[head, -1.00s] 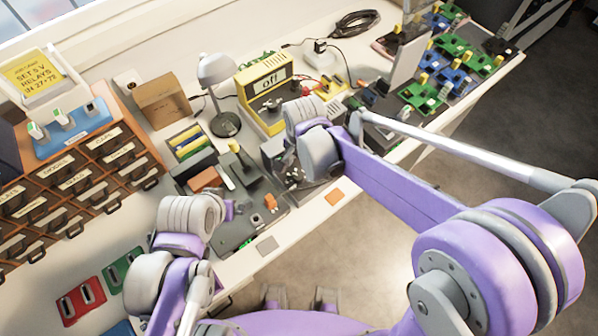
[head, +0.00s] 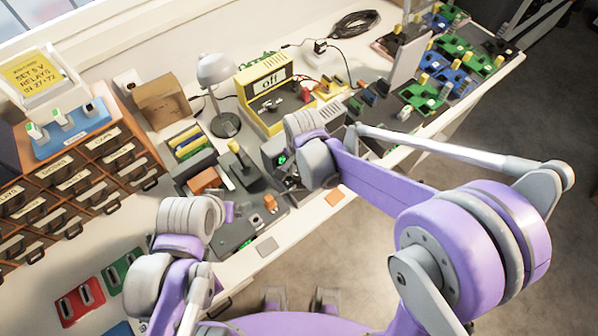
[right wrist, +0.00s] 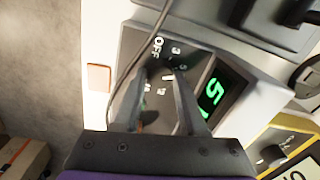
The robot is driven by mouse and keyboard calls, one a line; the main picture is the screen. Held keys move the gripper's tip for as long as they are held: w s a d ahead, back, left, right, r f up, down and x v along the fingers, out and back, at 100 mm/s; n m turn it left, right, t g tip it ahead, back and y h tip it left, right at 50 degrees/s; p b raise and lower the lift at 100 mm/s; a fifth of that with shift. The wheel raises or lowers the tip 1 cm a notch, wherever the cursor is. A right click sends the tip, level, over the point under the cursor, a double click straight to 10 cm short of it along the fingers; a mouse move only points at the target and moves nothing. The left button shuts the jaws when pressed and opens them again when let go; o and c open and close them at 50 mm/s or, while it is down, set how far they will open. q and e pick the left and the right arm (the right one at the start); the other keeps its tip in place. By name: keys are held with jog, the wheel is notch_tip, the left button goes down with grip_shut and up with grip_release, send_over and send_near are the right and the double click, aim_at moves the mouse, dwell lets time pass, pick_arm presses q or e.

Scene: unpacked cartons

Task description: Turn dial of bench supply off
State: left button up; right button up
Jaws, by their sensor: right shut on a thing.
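The bench supply is a dark grey box with a lit green display reading 5 in the right wrist view (right wrist: 228,88); its front also shows in the head view (head: 272,150), partly hidden by my right wrist. Its dial (right wrist: 167,77) has a white mark, with OFF and voltage numbers printed around it. My right gripper (right wrist: 160,78) is shut on the dial, one finger on each side. The fingers cover part of the dial and numbers, so its exact setting is hard to read. My left arm hangs over the front left of the bench; its fingers cannot be made out.
A cable (right wrist: 132,70) runs past the dial in the right wrist view. Green and blue boards (head: 420,95) fill the right end. Drawers (head: 80,170) stand at left.

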pick_arm(q)
jog(key=shift+f, duration=0.15)
pick_arm(e)
grip_shut()
jog(key=n+b, duration=0.1)
jog(key=n, duration=0.3)
pick_arm(q)
jog(key=f+b, duration=0.1)
jog(key=s+f+b, duration=0.1)
jog(key=f, duration=0.1)
jog(key=shift+f, duration=0.1)
pick_arm(e)
jog(key=n, duration=0.4)
jog(key=shift+n, duration=0.3)
pick_arm(q)
jog(key=shift+f+b, duration=0.45)
jog(key=shift+f, duration=0.15)
pick_arm(e)
jog(key=n, duration=0.4)
jog(key=shift+g, duration=0.3)
pick_arm(q)
jog(key=shift+s+f+b, duration=0.1)
jog(key=shift+f+b, duration=0.35)
pick_arm(e)
jog(key=shift+n, duration=2.7)
jog(key=shift+w, duration=0.1)
jog(key=o, duration=1.1)
grip_release()
